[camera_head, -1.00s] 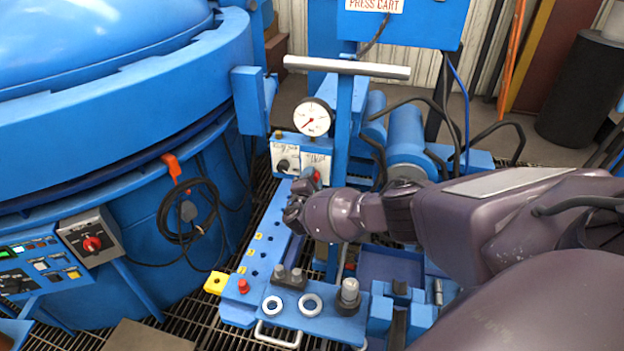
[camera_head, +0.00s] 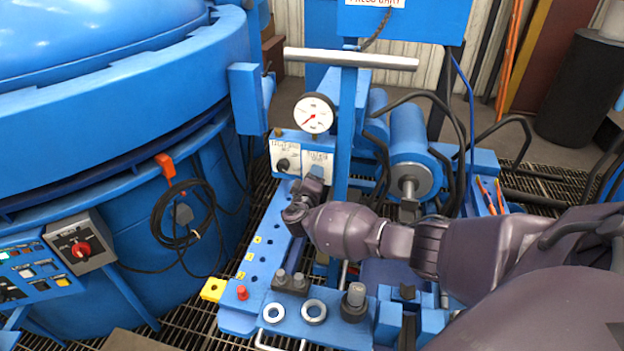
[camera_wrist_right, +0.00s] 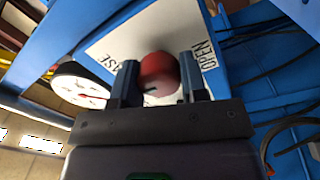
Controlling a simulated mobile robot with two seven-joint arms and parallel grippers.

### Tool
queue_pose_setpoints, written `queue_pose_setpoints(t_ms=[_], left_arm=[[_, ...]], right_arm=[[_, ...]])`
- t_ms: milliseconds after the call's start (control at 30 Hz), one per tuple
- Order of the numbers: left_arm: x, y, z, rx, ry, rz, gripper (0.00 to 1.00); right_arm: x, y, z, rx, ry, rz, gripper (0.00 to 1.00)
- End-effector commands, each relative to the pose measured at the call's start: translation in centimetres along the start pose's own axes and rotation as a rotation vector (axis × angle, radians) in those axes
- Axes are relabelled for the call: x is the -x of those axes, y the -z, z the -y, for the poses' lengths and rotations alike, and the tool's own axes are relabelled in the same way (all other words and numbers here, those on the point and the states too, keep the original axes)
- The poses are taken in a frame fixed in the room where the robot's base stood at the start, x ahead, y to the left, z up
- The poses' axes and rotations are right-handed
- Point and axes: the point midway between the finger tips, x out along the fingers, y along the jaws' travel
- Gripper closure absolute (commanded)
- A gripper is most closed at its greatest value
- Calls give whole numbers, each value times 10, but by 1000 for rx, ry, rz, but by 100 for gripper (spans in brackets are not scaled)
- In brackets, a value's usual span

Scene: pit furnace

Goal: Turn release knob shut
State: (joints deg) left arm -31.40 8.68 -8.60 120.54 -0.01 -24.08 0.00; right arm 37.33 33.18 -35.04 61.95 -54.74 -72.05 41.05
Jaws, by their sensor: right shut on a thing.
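The release knob is a round red knob (camera_wrist_right: 159,73) on a white label plate (camera_wrist_right: 140,35) in the right wrist view; "OPEN" and the end of "RELEASE" can be read there. My right gripper (camera_wrist_right: 158,85) has one finger on each side of the knob and is shut on it. In the head view my right gripper (camera_head: 313,185) reaches the lower edge of the right-hand label plate (camera_head: 318,160) and hides the knob. My left gripper is not in view.
A pressure gauge (camera_head: 315,113) sits just above the plates. A dark knob (camera_head: 284,164) is on the plate to the left. A grey crossbar (camera_head: 350,59) spans above. The blue rail (camera_head: 262,262) with holes and rings lies below. A large blue furnace (camera_head: 110,110) fills the left.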

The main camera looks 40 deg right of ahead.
Motion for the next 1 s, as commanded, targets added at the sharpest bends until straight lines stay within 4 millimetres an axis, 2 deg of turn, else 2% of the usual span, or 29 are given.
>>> queue_pose_setpoints(t_ms=[300, 800, 833, 1000], left_arm=[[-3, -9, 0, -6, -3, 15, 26], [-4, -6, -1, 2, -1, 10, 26], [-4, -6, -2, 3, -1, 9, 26], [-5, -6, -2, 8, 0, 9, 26]], right_arm=[[1, 0, 1, -108, 1, 3, 84], [0, 1, 0, -127, 0, 3, 84], [0, 1, 0, -127, 0, 3, 59], [0, 1, 0, -126, 0, 4, 35]])
